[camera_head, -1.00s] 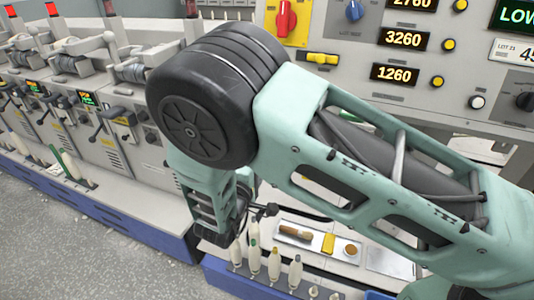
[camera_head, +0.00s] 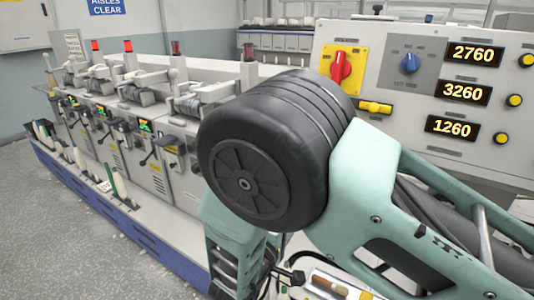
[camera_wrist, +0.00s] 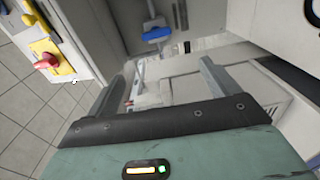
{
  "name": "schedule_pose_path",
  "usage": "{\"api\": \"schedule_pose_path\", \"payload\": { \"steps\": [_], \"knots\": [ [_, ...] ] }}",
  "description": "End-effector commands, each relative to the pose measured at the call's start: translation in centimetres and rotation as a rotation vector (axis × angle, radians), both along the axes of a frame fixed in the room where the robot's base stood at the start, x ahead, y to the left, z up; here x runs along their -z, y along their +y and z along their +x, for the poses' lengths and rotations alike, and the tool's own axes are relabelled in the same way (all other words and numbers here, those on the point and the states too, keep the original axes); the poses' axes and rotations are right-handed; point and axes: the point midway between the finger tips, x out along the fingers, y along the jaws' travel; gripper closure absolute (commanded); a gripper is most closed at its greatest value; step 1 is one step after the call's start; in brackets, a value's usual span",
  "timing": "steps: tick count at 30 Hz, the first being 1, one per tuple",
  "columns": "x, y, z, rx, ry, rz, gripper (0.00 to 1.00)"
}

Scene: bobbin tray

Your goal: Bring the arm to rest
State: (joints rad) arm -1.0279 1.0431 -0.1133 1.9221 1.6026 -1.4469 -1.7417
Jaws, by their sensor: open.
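My gripper (camera_wrist: 162,75) shows in the wrist view with its two fingers wide apart and nothing between them. In the head view my arm fills the lower right. A large black joint and teal links are in front, and a teal link hangs down at the bottom centre. My gripper cannot be made out in the head view. A tray with a wooden-handled tool (camera_head: 328,285) is partly visible at the bottom edge, close to my arm in the picture.
A row of winding machines (camera_head: 120,120) with a blue base runs along the left. A control panel (camera_head: 400,100) with a red knob (camera_head: 341,67) stands behind my arm. Bobbins (camera_head: 117,182) stand along the machines' front ledge. Grey floor (camera_head: 80,240) is clear at the lower left.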

Motion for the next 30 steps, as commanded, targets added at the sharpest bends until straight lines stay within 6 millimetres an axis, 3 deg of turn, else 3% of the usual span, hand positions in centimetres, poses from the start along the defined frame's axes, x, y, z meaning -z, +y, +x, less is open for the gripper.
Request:
{"api": "schedule_pose_path", "payload": {
  "steps": [4, 8, 11, 14, 17, 20, 24, 27, 30],
  "knots": [
    [-0.4, 1.5, 1.6, -0.103, 0.063, 0.271, 0.13],
    [-1.4, 4.8, 1.9, -0.235, 0.192, 0.657, 0.13],
    [-3.0, 7.3, 0.2, -0.308, 0.331, 0.928, 0.13],
    [-5.0, 9.0, -3.0, -0.346, 0.499, 1.141, 0.13],
    [-7.1, 9.4, -7.3, -0.340, 0.685, 1.283, 0.13],
    [-8.9, 7.9, -12.5, -0.282, 0.874, 1.343, 0.13],
    [-10.3, 3.3, -19.3, -0.121, 1.069, 1.299, 0.13],
    [-10.8, -0.6, -22.8, 0.012, 1.129, 1.222, 0.13],
    [-11.0, -3.7, -25.0, 0.117, 1.143, 1.153, 0.13]
  ]
}}
